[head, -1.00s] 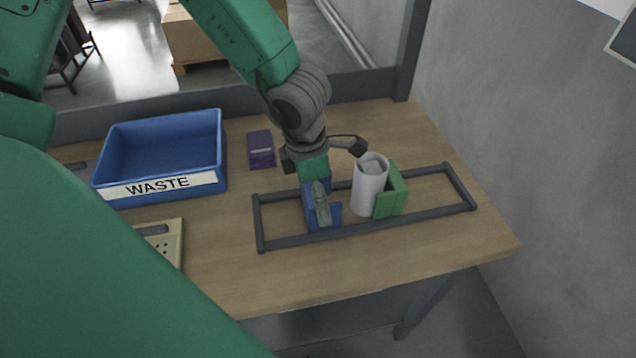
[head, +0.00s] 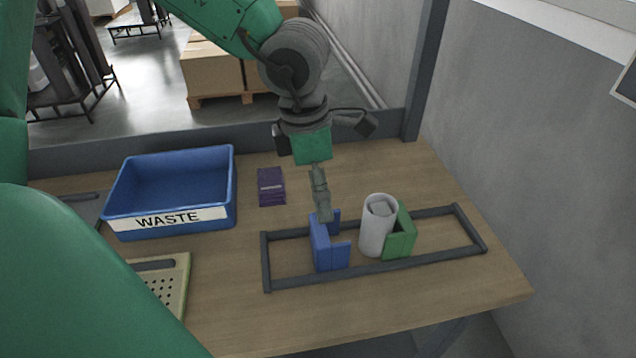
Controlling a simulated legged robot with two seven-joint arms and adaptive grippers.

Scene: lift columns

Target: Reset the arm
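One green arm with a dark grey wrist comes in from the upper left. I take its gripper as my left gripper (head: 321,207). It points down above the blue bracket-shaped block (head: 322,250). Its grey fingers are seen edge-on and overlap, so the gap between them is hidden. No object shows clearly between them. The blue block stands inside the dark grey rectangular frame (head: 285,284) on the table. A light grey cylinder (head: 375,232) stands upright in the frame, against a green bracket block (head: 402,240). My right gripper is not in view.
A blue bin labelled WASTE (head: 181,217) stands on the wooden table (head: 260,325) at the left. A purple box (head: 271,187) lies behind the frame. A pale perforated tray (head: 180,285) is at the front left. A grey wall (head: 560,160) rises at the right.

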